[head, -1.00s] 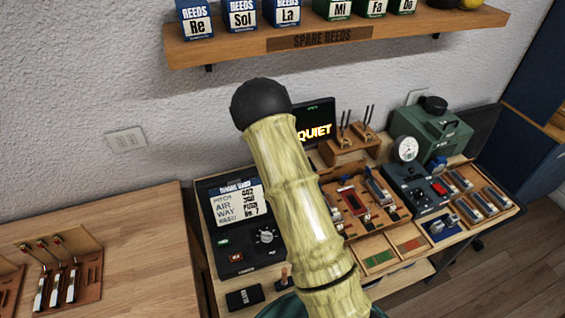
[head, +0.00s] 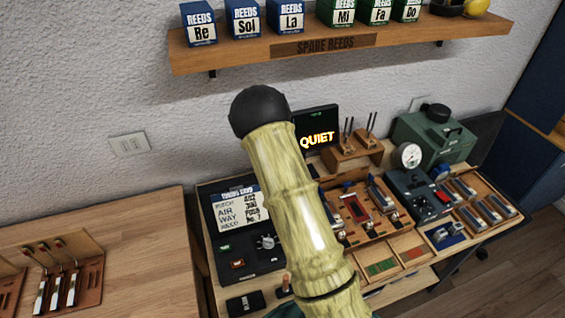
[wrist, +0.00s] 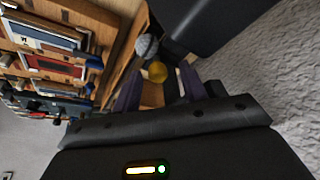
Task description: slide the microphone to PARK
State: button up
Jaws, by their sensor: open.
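In the wrist view my gripper (wrist: 160,72) is open, with two dark purplish fingers apart. A grey round head (wrist: 146,46), perhaps the microphone, and a gold round piece (wrist: 157,72) show between and just beyond the fingers. I cannot tell whether the fingers touch either one. No PARK mark is readable. In the head view my own pale, banded arm covers the middle of the bench and hides the gripper; I cannot make out the microphone there.
The workbench holds a black tuning panel (head: 236,262), a screen reading QUIET (head: 316,138), a wooden reed tray (head: 379,235) and a green machine with a gauge (head: 435,138). A shelf of reed boxes (head: 325,44) hangs above. A wooden table (head: 130,225) stands at left.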

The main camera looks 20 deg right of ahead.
jog(key=b+v, duration=0.4)
jog(key=v, duration=1.3)
jog(key=shift+r, duration=0.15)
jog(key=shift+a, duration=0.15)
jog(key=s+a+f+n+y, duration=0.1)
jog(key=s+a+n, duration=0.1)
jog(key=s, duration=0.6)
jog(key=s+a+f+n+y, duration=0.1)
jog(key=s+n, duration=0.3)
jog(key=s, duration=0.4)
jog(key=s+a+f+n+y, duration=0.1)
jog(key=s+a+f+n, duration=0.2)
jog(key=s, duration=0.5)
jog(key=shift+s+g, duration=0.3)
jog(key=shift+s, duration=0.1)
jog(key=shift+f, duration=0.15)
